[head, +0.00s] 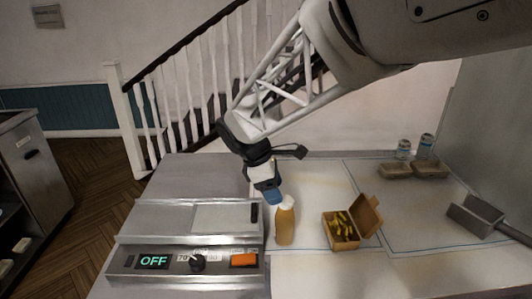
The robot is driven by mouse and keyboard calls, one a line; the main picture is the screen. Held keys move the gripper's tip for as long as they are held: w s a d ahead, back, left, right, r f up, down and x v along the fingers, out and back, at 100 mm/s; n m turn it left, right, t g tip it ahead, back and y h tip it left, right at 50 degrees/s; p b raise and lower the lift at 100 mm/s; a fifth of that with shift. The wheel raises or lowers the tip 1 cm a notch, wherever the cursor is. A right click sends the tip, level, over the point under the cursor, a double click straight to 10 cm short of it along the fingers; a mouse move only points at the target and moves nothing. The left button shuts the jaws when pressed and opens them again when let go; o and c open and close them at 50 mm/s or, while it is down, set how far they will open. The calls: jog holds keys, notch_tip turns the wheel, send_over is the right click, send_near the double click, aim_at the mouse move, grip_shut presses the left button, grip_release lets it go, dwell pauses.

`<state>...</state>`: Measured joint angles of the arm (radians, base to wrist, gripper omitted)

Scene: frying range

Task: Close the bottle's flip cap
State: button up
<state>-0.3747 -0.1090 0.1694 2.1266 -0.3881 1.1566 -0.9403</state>
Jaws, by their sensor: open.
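The bottle (285,224) stands upright on the counter, just right of the fryer unit in the head view. It has a yellow-orange body and a pale top (287,202). Whether the flip cap is open cannot be made out at this size. My gripper (274,198) is just above and slightly left of the bottle's top, pointing down, with blue at its tip. It is open. Whether its tip touches the cap cannot be told.
The fryer control panel (190,262) reads OFF and has a knob and an orange switch. An open cardboard box (343,243) with yellow pieces stands right of the bottle. Two jars (425,147), brown trays (397,171) and a metal scoop (474,219) are farther right.

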jog(key=shift+x, duration=1.3)
jog(key=c, duration=0.9)
jog(key=shift+a+f+h, duration=0.15)
jog(key=shift+f+h, duration=0.15)
jog(key=shift+h, duration=0.5)
jog(key=shift+a+f+h, duration=0.2)
jog(key=shift+f+h, duration=0.1)
jog(key=shift+h, duration=0.5)
jog(key=shift+c, duration=0.2)
jog(key=o, duration=0.9)
jog(key=shift+o, duration=0.2)
jog(key=shift+r, duration=0.1)
jog(key=v, duration=0.7)
jog(key=shift+a+r, duration=0.25)
